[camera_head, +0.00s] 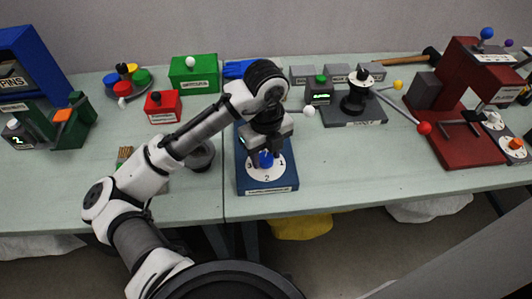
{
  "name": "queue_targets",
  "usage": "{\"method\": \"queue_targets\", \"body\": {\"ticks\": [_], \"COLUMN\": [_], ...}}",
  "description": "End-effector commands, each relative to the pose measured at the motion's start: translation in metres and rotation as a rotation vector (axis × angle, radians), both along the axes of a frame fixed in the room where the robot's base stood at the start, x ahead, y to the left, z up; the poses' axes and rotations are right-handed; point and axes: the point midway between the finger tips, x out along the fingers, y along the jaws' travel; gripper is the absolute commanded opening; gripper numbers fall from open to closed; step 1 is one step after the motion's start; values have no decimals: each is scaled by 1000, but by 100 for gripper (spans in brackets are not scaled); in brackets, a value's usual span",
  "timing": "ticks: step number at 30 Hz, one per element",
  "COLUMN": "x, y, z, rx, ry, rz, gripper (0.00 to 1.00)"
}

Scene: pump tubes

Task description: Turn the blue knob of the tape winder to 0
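The tape winder is a dark blue device (283,178) in the middle of the table, near the front edge. On its base is a white dial (267,173) with the numbers 3, 2 and 1 visible. The blue knob (266,159) stands at the dial's middle, partly covered by my gripper. My gripper (265,156) points down over the knob, with its fingers around or just at its top. I cannot tell whether they touch it. The 0 on the dial and the knob's pointing direction are hidden behind the gripper.
A black spool device (356,97) with red and yellow ball levers stands to the right. A large red machine (468,145) is farther right. A red box (162,107) and a green box (193,72) stand at the left back. The table's front edge is close to the winder.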

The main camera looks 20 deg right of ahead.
Motion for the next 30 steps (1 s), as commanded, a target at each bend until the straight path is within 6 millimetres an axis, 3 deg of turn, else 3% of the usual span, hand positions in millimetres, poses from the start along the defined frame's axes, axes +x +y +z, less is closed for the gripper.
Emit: {"method": "queue_targets", "body": {"ticks": [1,8,14,20,21,26,30], "x": [0,0,0,-1,0,0,0], "y": [0,0,0,0,-1,0,0], "z": [0,0,0,3,0,-1,0], "rx": [0,0,0,-1,0,0,0], "ry": [0,0,1,3,2,1,0], "rz": [0,2,8,194,196,192,192], "gripper": [35,7,7,7,38,59,60]}}
